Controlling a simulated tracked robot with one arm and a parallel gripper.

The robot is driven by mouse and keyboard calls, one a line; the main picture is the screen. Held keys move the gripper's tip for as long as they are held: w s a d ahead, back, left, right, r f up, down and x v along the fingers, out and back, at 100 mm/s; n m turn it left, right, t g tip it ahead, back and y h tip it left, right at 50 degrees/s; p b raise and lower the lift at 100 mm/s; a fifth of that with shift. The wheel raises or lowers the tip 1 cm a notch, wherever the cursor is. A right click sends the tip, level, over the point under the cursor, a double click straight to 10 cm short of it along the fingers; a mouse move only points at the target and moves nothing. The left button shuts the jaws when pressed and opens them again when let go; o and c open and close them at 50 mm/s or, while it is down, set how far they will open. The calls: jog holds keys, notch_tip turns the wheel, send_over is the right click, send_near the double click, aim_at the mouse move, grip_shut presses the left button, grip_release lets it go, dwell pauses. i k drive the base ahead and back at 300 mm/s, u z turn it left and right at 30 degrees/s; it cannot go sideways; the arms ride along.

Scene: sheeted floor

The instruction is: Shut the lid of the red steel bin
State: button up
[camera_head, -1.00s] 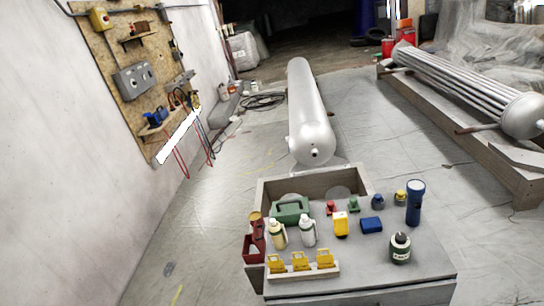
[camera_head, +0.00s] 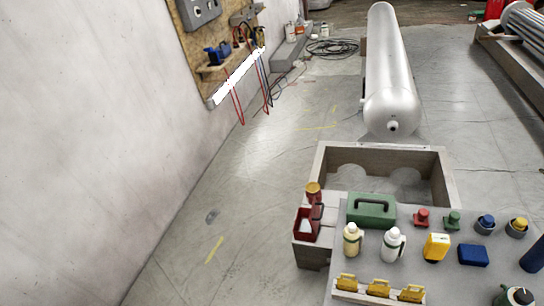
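My gripper is not in view.
A long grey tank (camera_head: 392,75) lies behind. A pale wall (camera_head: 90,130) runs along the left. Sheeted floor between wall and bench is mostly clear.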

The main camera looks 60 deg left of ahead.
aim_at(314, 219)
jog(key=u, duration=1.15)
jog(key=i, duration=1.05)
